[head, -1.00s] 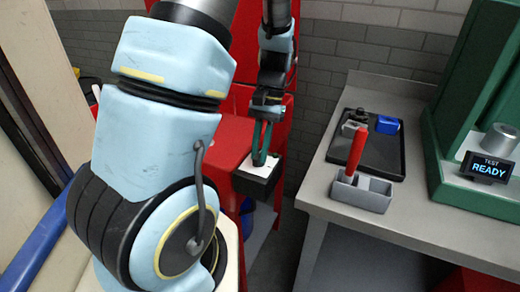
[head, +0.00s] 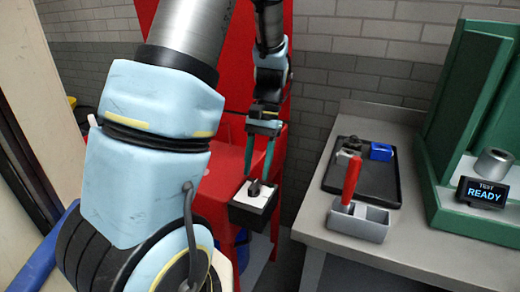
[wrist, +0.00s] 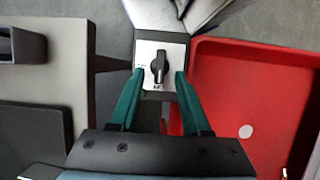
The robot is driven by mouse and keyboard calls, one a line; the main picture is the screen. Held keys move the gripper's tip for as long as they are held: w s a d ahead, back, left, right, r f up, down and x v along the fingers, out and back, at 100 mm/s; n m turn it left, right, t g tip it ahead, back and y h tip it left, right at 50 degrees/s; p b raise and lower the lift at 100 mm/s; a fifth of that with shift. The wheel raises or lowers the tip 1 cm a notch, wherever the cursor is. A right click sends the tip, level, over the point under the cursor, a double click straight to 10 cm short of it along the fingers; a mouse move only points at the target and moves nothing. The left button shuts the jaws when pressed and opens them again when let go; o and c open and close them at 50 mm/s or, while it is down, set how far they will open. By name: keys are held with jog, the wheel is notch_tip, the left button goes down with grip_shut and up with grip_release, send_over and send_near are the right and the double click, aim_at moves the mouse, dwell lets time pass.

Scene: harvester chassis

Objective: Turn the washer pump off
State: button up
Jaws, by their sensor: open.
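The switch is a black rotary knob (head: 254,189) on the white face of a small black box (head: 250,214). It also shows in the wrist view (wrist: 158,66), its pointer roughly along the picture's vertical, with small labels too blurred to read. My gripper (head: 258,174) is open with two green fingers, pointing down above the box. In the wrist view my gripper (wrist: 160,76) has its fingertips to the left and right of the knob. The head view shows the tips a little above the knob, apparently not touching it. Nothing is held.
A red cabinet (head: 215,180) stands behind and beside the box.

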jog(key=b+v, duration=0.1)
jog(key=v, duration=0.6)
jog(key=shift+w+r, duration=0.1)
jog(key=s+a+f+n+t, duration=0.1)
jog(key=a, duration=0.3)
jog(key=s+a+f+n+t+h, duration=0.1)
jog(key=s+a+f+n+t, duration=0.1)
jog(key=a, duration=0.2)
jog(key=s+a+f+n+t+h, duration=0.1)
jog(key=s+a+t, duration=0.1)
jog(key=a, duration=0.2)
jog(key=shift+s+f+n, duration=0.25)
jog(key=shift+f+n, duration=0.05)
